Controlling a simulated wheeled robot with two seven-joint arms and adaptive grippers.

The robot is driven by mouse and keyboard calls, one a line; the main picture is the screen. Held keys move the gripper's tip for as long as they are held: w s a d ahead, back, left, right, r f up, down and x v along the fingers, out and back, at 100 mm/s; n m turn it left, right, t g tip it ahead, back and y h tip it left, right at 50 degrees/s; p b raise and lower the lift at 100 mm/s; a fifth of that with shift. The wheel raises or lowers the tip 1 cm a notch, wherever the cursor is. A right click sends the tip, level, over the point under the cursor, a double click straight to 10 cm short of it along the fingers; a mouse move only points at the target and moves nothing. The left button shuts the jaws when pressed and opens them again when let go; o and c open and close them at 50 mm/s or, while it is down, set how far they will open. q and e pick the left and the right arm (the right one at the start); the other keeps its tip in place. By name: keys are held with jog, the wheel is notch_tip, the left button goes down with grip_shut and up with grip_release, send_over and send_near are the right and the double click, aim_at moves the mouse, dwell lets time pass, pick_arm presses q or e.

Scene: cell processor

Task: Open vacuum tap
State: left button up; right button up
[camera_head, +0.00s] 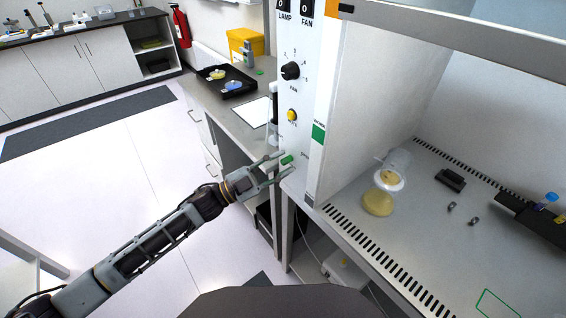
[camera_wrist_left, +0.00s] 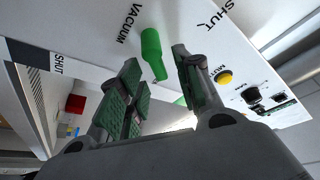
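The vacuum tap is a small green handle (camera_head: 287,160) low on the white side panel of the cabinet. In the left wrist view the green handle (camera_wrist_left: 151,52) sticks out beside the printed word VACUUM, with SHUT marks printed on the panel. My left gripper (camera_head: 283,163) reaches it from the left; in its wrist view the gripper (camera_wrist_left: 157,78) is open, with its fingers on either side of the handle's end. A gap shows between handle and fingers; I cannot tell whether either touches. My right gripper is not in view.
The panel carries a black fan knob (camera_head: 290,71) and a yellow button (camera_head: 292,115) above the tap. Inside the cabinet at right are a clear container (camera_head: 397,163) and a yellow dish (camera_head: 378,203). A bench with a black tray (camera_head: 226,85) stands behind. Open floor lies left.

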pick_arm(q)
jog(key=v, duration=1)
jog(key=shift+s+a, duration=0.15)
jog(key=shift+a, duration=0.2)
